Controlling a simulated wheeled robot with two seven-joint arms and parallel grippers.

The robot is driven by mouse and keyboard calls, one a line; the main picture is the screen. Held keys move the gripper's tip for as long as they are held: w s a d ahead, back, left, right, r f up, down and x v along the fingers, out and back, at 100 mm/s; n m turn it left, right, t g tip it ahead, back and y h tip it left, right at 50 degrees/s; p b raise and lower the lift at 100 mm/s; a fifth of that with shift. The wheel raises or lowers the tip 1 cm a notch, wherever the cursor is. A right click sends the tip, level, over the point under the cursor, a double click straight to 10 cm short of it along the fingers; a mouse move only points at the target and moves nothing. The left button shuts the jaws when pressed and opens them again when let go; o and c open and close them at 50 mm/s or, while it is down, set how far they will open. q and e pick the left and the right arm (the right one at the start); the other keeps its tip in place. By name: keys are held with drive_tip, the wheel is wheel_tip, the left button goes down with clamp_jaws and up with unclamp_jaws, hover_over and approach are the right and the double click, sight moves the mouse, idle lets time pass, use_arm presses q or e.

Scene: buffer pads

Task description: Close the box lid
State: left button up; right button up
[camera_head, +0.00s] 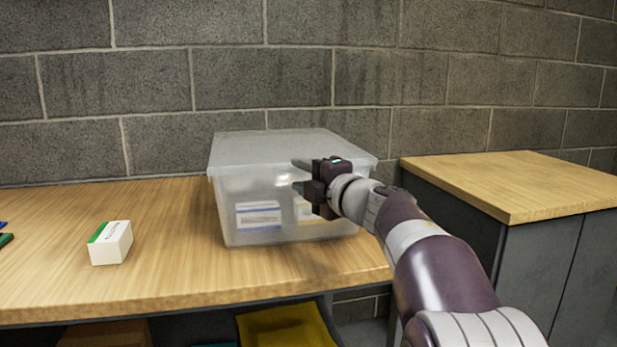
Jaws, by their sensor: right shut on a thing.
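A translucent plastic box (240,205) stands on the wooden table, with small white packages showing dimly through its front wall. Its frosted lid (265,148) lies across the top and looks flat over the opening. My right gripper (301,176) is at the front of the box, with its fingers at the lid's front edge, one above and one below. It is shut on that edge, though the exact contact is hard to see. My left gripper is not in view.
A small white and green carton (111,243) stands on the table (165,275) left of the box. Dark items lie at the far left edge. A second wood-topped cabinet (520,183) stands at the right, past a gap. A grey block wall is behind. A yellow bin (285,328) sits below.

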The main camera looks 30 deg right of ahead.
drive_tip(key=s+d+p, duration=0.1)
drive_tip(key=s+p, duration=0.1)
drive_tip(key=s, duration=1)
drive_tip(key=shift+s+d+p, duration=0.3)
drive_tip(key=shift+p, duration=0.1)
drive_tip(key=shift+f, duration=0.1)
